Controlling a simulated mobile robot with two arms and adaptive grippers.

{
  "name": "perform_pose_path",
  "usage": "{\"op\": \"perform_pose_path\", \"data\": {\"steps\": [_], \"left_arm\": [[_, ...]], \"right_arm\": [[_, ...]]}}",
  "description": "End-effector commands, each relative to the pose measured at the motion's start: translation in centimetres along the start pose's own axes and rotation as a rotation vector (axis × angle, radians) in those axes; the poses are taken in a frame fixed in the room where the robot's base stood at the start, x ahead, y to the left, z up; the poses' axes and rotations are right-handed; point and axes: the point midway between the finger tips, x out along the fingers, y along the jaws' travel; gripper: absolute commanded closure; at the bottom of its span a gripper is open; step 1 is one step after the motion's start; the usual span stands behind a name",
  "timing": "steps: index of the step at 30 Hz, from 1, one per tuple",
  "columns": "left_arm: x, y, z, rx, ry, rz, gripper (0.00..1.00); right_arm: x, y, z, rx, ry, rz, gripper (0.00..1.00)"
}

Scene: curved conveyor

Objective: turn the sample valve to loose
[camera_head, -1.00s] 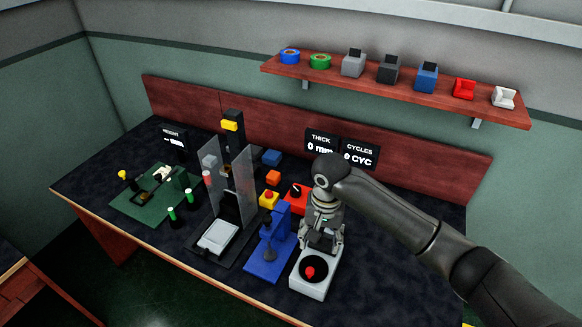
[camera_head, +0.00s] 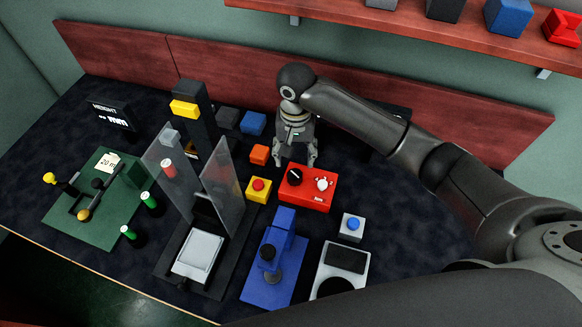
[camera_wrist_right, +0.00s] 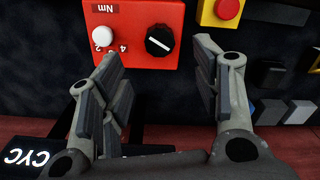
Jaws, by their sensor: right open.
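A red box (camera_head: 308,187) carries a black knob (camera_head: 295,176) with a white pointer line and a white round knob (camera_head: 322,184). In the right wrist view, the box (camera_wrist_right: 140,50) has its black knob (camera_wrist_right: 160,40) and white knob (camera_wrist_right: 102,36), with scale numbers and "Nm" appearing inverted. My right gripper (camera_head: 296,163) is open and empty, just behind the red box; its spread fingers (camera_wrist_right: 158,62) point toward the knobs without visible contact. No part is clearly labelled as the sample valve. My left gripper is not in view.
A yellow box with a red button (camera_head: 258,186) sits left of the red box. A blue press (camera_head: 270,270), a small blue-button box (camera_head: 352,226) and a clear-guarded machine (camera_head: 200,255) stand nearby. A green board with levers (camera_head: 100,230) is at left; a shelf (camera_head: 400,25) is above.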

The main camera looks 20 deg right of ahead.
Motion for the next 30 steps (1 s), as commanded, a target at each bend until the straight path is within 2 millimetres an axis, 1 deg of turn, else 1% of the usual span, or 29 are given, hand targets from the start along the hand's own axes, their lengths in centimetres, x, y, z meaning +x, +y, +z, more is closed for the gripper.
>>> {"op": "perform_pose_path", "data": {"steps": [3,7,11,15,18,21,29,30], "left_arm": [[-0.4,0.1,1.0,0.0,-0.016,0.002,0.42],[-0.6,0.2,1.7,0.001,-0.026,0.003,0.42],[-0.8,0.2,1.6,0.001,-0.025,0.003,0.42],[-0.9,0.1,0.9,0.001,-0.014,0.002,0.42],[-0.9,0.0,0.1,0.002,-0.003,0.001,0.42],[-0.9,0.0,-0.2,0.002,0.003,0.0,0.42],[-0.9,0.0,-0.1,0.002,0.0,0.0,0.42],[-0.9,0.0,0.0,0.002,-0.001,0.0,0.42]], "right_arm": [[1.6,0.1,0.1,0.001,-0.003,0.004,0.42],[4.1,0.1,0.1,0.001,-0.004,0.004,0.42],[6.6,0.1,0.0,0.002,-0.002,0.004,0.42],[8.6,0.1,0.1,0.001,-0.002,0.003,0.42],[9.5,0.1,0.1,0.0,-0.001,0.003,0.42],[10.0,0.1,0.0,0.0,0.0,0.002,0.42],[10.1,0.1,0.0,0.0,0.001,0.001,0.42],[10.1,0.1,0.0,0.0,0.001,0.001,0.46]]}}
